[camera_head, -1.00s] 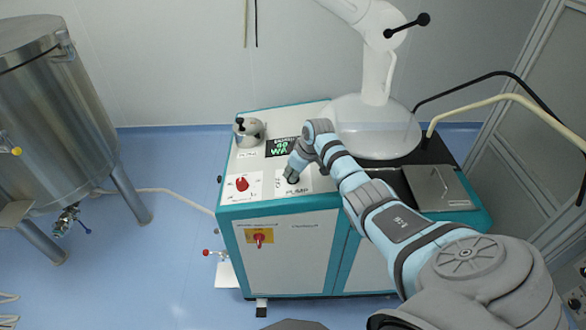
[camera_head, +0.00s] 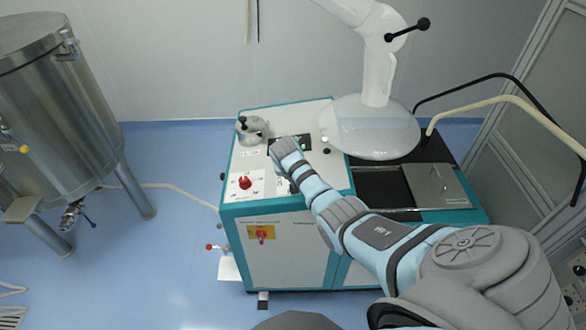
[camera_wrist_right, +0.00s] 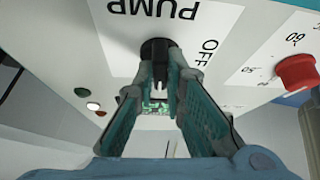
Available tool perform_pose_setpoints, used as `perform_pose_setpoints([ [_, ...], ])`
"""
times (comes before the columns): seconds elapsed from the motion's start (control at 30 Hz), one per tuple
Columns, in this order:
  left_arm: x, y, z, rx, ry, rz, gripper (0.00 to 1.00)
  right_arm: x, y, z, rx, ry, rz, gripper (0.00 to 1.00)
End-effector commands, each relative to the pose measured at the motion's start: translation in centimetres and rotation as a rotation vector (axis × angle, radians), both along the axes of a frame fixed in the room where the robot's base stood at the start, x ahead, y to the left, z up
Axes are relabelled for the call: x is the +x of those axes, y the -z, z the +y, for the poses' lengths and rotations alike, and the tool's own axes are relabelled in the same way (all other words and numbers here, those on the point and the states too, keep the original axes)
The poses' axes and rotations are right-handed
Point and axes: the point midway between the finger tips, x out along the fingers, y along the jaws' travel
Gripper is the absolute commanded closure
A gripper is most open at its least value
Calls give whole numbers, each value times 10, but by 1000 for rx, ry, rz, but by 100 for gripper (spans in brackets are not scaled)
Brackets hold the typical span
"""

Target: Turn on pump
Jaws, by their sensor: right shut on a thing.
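The black pump knob (camera_wrist_right: 157,48) sits on a white label plate (camera_wrist_right: 115,50) marked "PUMP" and "OFF", which reads upside down in the right wrist view. My right gripper (camera_wrist_right: 161,68) is shut on the knob, with one finger on each side of it. The fingers cover part of the knob, and I cannot tell its exact setting. In the head view my right wrist (camera_head: 290,150) hangs over the panel top and hides most of the label, the knob and the gripper. My left gripper is not in view.
A red knob (camera_head: 245,182) stands left of the pump label, also seen in the right wrist view (camera_wrist_right: 297,72). A metal pot (camera_head: 251,130) and a partly covered display (camera_head: 290,143) lie behind. A red switch on a yellow plate (camera_head: 261,232) is on the cabinet front.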

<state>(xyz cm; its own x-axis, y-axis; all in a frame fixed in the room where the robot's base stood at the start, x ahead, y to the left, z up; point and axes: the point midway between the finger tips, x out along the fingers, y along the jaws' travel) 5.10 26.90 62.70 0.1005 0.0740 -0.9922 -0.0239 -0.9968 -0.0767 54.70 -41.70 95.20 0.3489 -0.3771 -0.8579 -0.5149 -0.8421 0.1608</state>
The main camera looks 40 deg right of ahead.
Motion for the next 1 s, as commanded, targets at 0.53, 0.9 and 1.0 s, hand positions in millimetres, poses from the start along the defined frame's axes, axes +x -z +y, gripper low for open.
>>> perform_pose_setpoints([
  [0.53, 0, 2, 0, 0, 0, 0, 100, 1, 0, 1, -9, 116, -15, 100],
  [0.9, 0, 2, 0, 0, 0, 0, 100, 0, 0, 1, -9, 115, -14, 69],
  [1.0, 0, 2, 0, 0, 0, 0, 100, 0, 0, 1, -10, 114, -15, 69],
])
